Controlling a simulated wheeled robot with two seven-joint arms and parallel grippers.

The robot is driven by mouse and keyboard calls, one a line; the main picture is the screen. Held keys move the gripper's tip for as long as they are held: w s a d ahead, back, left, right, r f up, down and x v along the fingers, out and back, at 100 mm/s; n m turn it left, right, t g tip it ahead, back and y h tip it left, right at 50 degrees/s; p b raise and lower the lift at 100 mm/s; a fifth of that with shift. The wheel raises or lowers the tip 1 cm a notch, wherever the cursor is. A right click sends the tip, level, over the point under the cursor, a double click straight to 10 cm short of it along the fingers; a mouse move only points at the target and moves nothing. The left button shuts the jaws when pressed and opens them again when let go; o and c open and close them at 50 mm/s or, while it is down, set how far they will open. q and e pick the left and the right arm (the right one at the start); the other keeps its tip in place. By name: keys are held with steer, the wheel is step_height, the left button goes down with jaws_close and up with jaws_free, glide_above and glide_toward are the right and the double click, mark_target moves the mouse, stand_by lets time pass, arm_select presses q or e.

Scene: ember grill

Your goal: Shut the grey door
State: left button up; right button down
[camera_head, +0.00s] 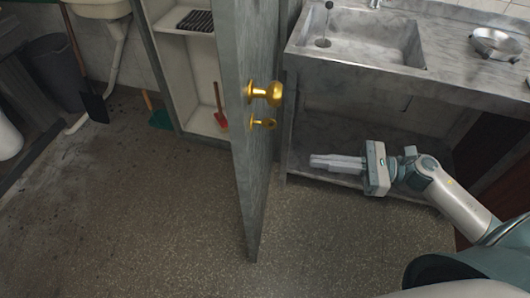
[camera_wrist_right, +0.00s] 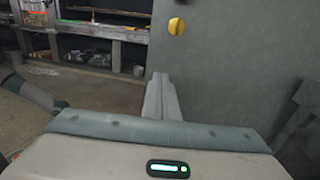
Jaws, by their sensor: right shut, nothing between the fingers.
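The grey door (camera_head: 243,60) stands open, seen nearly edge-on in the middle of the head view. It has a gold knob (camera_head: 265,94) and a gold key piece (camera_head: 263,123) below it. My right gripper (camera_head: 313,161) is shut and empty. It is to the right of the door, below the knob, with its fingers pointing left toward the door. In the right wrist view the door's broad face (camera_wrist_right: 235,70) fills the right side, and the gold knob (camera_wrist_right: 176,24) shows above the fingertips (camera_wrist_right: 160,78). I cannot tell whether the fingertips touch the door. My left gripper is not in view.
A stone sink counter (camera_head: 430,75) with an open lower shelf stands right of the door, with a metal bowl (camera_head: 498,44) on top. A shelf cabinet (camera_head: 190,75), a dark shovel (camera_head: 94,105) and a dark bin (camera_head: 55,75) are at left. The floor at left is mostly clear.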

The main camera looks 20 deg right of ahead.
mark_target(251, 154)
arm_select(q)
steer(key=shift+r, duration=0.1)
arm_select(e)
steer(key=shift+w+a, duration=0.1)
steer(key=shift+a, duration=0.05)
